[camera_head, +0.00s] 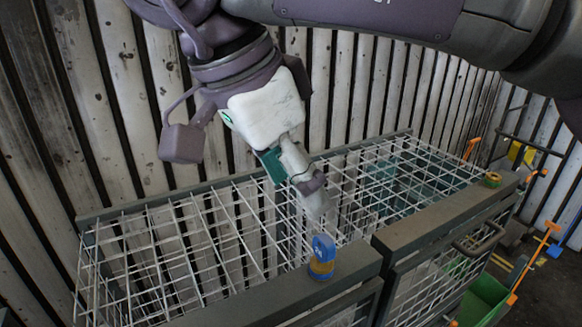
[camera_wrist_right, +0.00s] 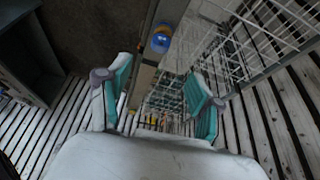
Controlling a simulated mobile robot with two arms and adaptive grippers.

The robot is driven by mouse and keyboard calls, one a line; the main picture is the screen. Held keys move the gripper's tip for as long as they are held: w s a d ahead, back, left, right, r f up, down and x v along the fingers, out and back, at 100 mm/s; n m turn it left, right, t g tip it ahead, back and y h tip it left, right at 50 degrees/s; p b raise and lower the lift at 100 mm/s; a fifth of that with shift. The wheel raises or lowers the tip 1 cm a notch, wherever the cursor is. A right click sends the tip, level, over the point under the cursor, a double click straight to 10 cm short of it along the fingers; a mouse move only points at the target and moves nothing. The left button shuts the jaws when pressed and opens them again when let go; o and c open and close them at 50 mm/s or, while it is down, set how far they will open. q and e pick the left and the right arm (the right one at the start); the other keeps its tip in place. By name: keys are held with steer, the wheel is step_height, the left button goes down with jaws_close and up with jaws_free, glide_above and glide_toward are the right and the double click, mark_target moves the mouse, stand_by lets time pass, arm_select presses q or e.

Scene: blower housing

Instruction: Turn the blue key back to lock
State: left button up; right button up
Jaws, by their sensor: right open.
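The blue key (camera_head: 323,246) stands upright in a yellow lock base (camera_head: 320,269) on the front rail of the wire-mesh cage. The key also shows from above in the right wrist view (camera_wrist_right: 161,39), near the top. My right gripper (camera_head: 312,200) reaches down from above, pointing toward the key. In the wrist view its two teal-padded fingers (camera_wrist_right: 160,95) are spread apart with nothing between them. The key lies beyond the fingertips, clear of them. My left gripper is not in view.
The white wire-mesh cage (camera_head: 180,245) with grey rails spreads under the gripper. A slatted wall (camera_head: 110,100) stands behind. A green bin (camera_head: 484,300) and orange-handled tools (camera_head: 536,258) are at the right.

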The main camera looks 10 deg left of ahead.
mark_target(321, 240)
steer(key=p+x, duration=0.3)
steer(key=x, duration=0.9)
steer(key=shift+f, duration=0.15)
steer(key=shift+w+d+f, duration=0.1)
steer(key=shift+w+f, duration=0.05)
steer(key=shift+f, duration=0.35)
jaws_close()
